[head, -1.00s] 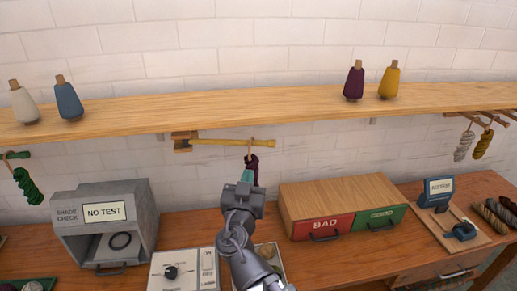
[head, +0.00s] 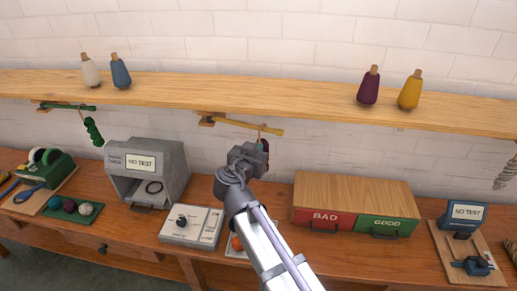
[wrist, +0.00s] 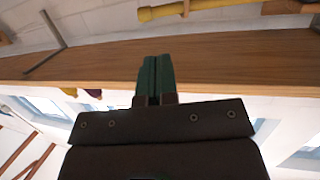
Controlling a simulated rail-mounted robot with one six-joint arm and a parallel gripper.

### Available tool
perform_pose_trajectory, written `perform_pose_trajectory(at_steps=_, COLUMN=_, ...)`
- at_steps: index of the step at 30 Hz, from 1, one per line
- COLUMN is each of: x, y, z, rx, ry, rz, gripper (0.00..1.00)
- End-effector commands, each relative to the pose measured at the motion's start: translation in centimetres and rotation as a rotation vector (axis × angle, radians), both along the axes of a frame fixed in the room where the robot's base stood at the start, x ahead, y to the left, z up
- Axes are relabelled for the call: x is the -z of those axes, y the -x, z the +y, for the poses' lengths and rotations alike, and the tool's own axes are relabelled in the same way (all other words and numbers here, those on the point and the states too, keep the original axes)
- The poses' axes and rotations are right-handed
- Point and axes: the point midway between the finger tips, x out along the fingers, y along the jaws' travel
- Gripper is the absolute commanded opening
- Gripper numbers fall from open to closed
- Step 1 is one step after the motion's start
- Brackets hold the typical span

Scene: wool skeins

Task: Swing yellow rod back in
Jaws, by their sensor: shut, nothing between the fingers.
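The yellow rod (head: 250,125) sits under the wooden shelf on a wooden bracket (head: 208,119). It runs nearly along the shelf edge, with its free end at the right. A skein with dark purple (head: 265,145) hangs near that end, partly hidden behind my gripper. My gripper (head: 250,150) is raised just below the rod in the head view. In the wrist view its dark green fingers (wrist: 155,58) are together and empty. The rod (wrist: 195,6) crosses the top of that view, apart from the fingertips.
The shelf (head: 300,98) carries several yarn cones. A green rod (head: 68,107) with a green skein is at left. Below stand the grey shade box (head: 175,160), a control panel (head: 205,225), the BAD/GOOD drawer unit (head: 350,190) and a small tester (head: 465,215).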

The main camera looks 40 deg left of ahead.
Motion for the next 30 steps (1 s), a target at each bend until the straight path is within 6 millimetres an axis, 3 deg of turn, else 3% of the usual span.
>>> perform_pose_trajectory(at_steps=9, x=1.6, y=-6.7, z=2.5, rx=0.001, ry=0.0, rz=-0.001, gripper=0.0)
perform_pose_trajectory(at_steps=15, x=2.2, y=-9.7, z=3.4, rx=-0.001, ry=-0.001, rz=-0.001, gripper=0.0)
perform_pose_trajectory(at_steps=20, x=2.3, y=-10.6, z=3.6, rx=0.0, ry=0.0, rz=-0.001, gripper=0.0)
perform_pose_trajectory(at_steps=30, x=2.2, y=-10.5, z=4.0, rx=-0.015, ry=0.0, rz=0.0, gripper=0.0)
